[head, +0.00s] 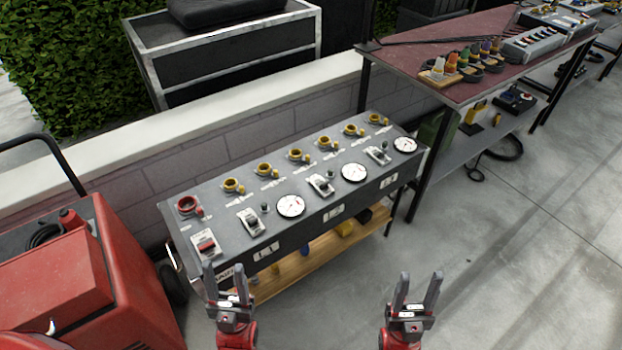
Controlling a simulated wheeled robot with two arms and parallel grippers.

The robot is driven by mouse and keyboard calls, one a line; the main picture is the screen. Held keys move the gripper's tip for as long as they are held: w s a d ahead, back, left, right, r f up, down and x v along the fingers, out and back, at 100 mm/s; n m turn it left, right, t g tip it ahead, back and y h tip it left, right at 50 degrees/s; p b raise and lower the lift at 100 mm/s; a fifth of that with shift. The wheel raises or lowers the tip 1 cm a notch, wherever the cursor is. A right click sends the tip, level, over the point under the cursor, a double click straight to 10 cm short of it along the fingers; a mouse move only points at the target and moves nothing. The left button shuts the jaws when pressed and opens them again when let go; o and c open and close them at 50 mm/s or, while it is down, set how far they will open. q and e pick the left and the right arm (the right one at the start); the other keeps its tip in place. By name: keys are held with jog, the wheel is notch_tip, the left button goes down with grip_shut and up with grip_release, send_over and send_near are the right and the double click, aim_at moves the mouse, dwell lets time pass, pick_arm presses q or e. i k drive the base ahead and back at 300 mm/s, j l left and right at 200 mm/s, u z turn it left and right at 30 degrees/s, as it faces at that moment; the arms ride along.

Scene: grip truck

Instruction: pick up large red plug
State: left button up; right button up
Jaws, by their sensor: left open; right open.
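A red plug-like piece (70,218) lies beside a coiled black cable (45,235) on top of the red machine (120,255) at the left. It is small in view, so I cannot tell for sure that it is the large red plug. A red round socket (187,204) sits at the left end of the grey panel. My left gripper (224,276) is open and empty, in front of the panel's left end and right of the red machine. My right gripper (420,286) is open and empty over the floor, right of the panel.
The grey panel bench (330,222) carries yellow sockets, switches and gauges, with a wooden shelf (285,281) below. A low wall (220,110) runs behind it. A red-topped table (395,62) with several coloured connectors stands at upper right. The concrete floor (530,250) is clear at right.

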aim_at(69, 220)
jog(key=u, duration=1.7)
